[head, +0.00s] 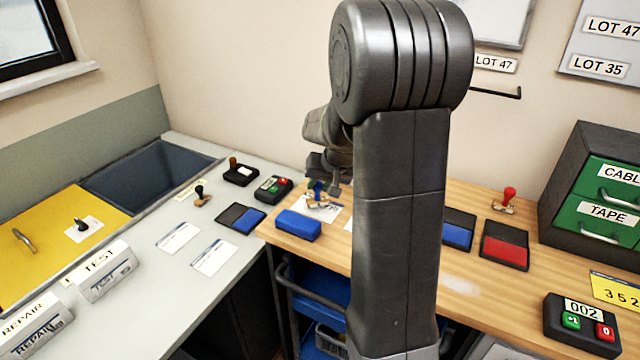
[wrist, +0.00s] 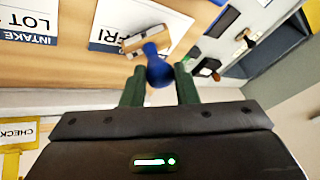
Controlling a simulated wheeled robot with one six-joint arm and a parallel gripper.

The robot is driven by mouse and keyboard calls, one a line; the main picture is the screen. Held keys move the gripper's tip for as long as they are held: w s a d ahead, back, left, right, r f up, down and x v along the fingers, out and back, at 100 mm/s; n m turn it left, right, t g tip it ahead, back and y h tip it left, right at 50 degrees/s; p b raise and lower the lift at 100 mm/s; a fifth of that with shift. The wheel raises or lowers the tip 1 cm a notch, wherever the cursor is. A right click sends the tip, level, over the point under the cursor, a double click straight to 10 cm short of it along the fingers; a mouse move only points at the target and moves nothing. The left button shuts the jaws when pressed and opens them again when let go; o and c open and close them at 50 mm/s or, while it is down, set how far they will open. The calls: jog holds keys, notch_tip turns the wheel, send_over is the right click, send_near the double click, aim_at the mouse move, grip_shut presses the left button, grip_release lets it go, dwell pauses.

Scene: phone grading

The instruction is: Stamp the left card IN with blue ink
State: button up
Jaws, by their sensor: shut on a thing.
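My gripper (head: 318,182) is shut on the handle of a blue-handled stamp (head: 313,196) with a wooden base. The wrist view shows the blue knob (wrist: 158,70) between the fingertips and the wooden base beyond it, tilted in the picture. The left card (head: 326,212) on the wooden bench lies below the stamp. A blue ink pad (head: 457,235) sits right of my arm.
A blue block (head: 298,225) lies in front of the left card. A red ink pad (head: 504,248) and red-handled stamp (head: 507,199) stand at right. The grey counter (head: 150,262) holds two more cards, a black-handled stamp (head: 201,196) and another pad (head: 241,218). My arm hides mid-bench.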

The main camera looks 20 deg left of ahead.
jog(key=shift+f+b, duration=0.65)
jog(key=shift+f, duration=0.05)
dwell(1.6)
jog(key=shift+r+p, duration=2.35)
jog(key=shift+r, duration=1.3)
jog(key=shift+s+f, duration=0.1)
jog(key=shift+f, duration=0.05)
